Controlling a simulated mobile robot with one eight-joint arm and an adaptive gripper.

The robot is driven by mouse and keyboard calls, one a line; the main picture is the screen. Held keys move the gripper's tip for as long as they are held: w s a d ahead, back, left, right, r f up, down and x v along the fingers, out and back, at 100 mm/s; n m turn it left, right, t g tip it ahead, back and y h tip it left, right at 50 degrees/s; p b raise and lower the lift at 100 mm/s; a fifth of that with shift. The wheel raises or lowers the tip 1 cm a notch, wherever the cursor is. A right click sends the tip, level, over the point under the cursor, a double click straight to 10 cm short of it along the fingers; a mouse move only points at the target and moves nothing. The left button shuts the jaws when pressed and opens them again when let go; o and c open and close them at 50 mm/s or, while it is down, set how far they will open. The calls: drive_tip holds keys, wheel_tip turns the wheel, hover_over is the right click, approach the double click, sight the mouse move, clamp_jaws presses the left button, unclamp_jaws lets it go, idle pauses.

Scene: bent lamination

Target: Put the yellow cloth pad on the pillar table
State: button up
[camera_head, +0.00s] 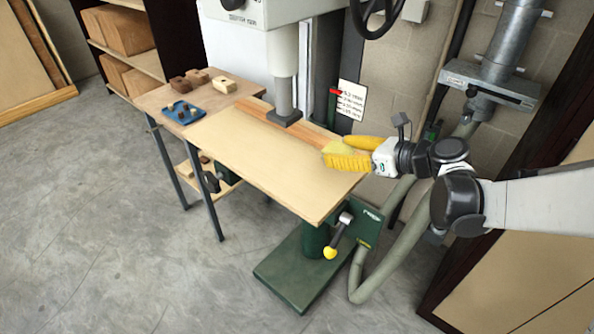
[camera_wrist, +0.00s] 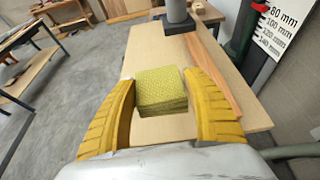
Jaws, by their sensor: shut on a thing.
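The yellow cloth pad (camera_wrist: 161,90) is a small, thick square block with a woven top. It also shows in the head view (camera_head: 338,148), between my yellow fingers. My gripper (camera_head: 339,151) is shut on the pad, with a finger at each side of it, as the wrist view (camera_wrist: 160,86) shows. The pillar table (camera_head: 265,150) is a pale wooden board under the machine's column. The gripper and pad are over its right end. I cannot tell if the pad's underside touches the board.
The machine's grey column (camera_head: 284,85) comes down over the board's back middle. A reddish wooden strip (camera_head: 300,124) lies along the back edge. A side table (camera_head: 170,95) with wooden blocks and a blue tray (camera_head: 184,112) adjoins the left. The board's middle and front are clear.

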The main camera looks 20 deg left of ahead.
drive_tip(key=b, duration=0.2)
hover_over(307, 185)
wheel_tip(307, 185, down, 5)
drive_tip(key=shift+r, duration=0.15)
drive_tip(key=shift+f+b, duration=1.05)
drive_tip(key=shift+f, duration=0.9)
drive_tip(key=shift+f, duration=0.15)
drive_tip(key=o, duration=1)
drive_tip(key=shift+o, duration=0.2)
